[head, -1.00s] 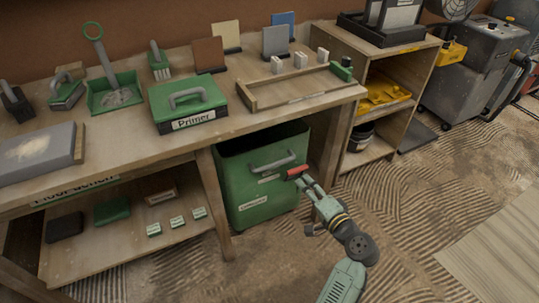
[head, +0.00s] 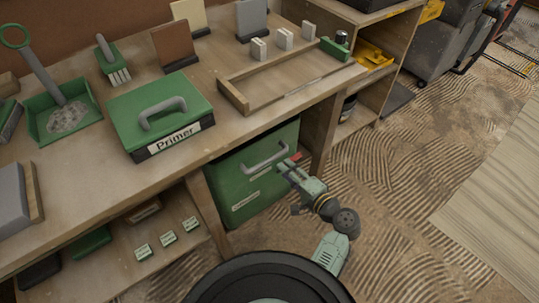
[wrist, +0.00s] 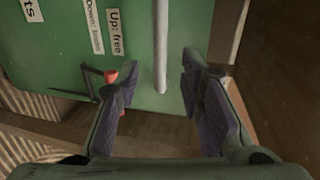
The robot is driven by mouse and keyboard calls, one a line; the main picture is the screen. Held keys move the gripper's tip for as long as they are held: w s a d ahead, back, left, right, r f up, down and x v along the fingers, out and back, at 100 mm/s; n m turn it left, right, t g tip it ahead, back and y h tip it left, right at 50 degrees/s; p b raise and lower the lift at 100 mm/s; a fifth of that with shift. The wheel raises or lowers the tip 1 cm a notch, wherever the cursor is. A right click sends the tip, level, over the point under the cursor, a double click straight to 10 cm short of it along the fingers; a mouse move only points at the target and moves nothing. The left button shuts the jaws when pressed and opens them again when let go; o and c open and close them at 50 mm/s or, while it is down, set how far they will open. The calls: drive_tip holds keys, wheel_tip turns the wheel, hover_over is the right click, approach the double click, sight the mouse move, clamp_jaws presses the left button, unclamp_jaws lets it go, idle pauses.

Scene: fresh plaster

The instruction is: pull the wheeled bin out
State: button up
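The wheeled bin (head: 238,197) is a green box under the bench, with a grey bar handle (head: 265,155) across its upper front. My gripper (head: 286,168) is at the right end of this handle. In the wrist view the handle bar (wrist: 160,45) runs between my two open fingers (wrist: 158,82); whether they touch it I cannot tell. A red-tipped lever (head: 296,157) sits beside the handle, and its red end (wrist: 130,70) is partly behind a finger. The lever appears raised. A label (wrist: 115,32) reads "Up: free". The bin's wheels are hidden.
The bench top (head: 235,100) overhangs the bin, with a wooden leg (head: 207,207) at its left and a panel (head: 320,135) at its right. A green Primer case (head: 160,112) stands above. The ridged floor (head: 395,180) in front and to the right is clear.

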sight(273, 160)
drive_tip(key=p+x, duration=0.1)
drive_tip(key=x, duration=0.7)
drive_tip(key=shift+w+a, duration=0.2)
drive_tip(key=shift+w, duration=0.05)
drive_tip(key=shift+c, duration=0.5)
clamp_jaws()
